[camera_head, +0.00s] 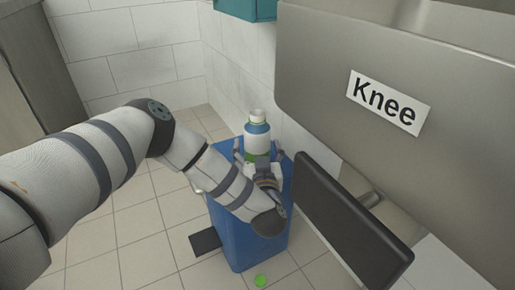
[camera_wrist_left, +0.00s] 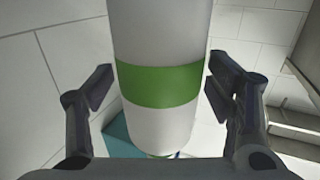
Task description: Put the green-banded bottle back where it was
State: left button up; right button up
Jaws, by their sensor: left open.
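My left gripper (camera_head: 259,152) is open, with one finger on each side of the bottle. In the left wrist view the bottle (camera_wrist_left: 160,85) is between the spread fingers, with a narrow gap at each side. The bottle's base is hidden behind the gripper in the head view, so its contact with the bin cannot be seen. My right gripper is not in view.
A grey metal panel labelled "Knee" (camera_head: 388,101) and a dark pad (camera_head: 350,218) are close on the right. A black pedal (camera_head: 205,243) and green disc (camera_head: 260,281) are low by the bin.

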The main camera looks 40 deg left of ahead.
aim_at(259, 153)
pick_arm(q)
jog(key=v, duration=0.1)
jog(key=p+v, duration=0.1)
jog(key=v, duration=0.3)
jog(key=shift+d+r+p, duration=0.1)
jog(key=shift+r+p, duration=0.2)
jog(key=shift+p, duration=0.1)
jog(key=p+v, duration=0.7)
jog(key=shift+f+p, duration=0.25)
jog(key=shift+p, duration=0.1)
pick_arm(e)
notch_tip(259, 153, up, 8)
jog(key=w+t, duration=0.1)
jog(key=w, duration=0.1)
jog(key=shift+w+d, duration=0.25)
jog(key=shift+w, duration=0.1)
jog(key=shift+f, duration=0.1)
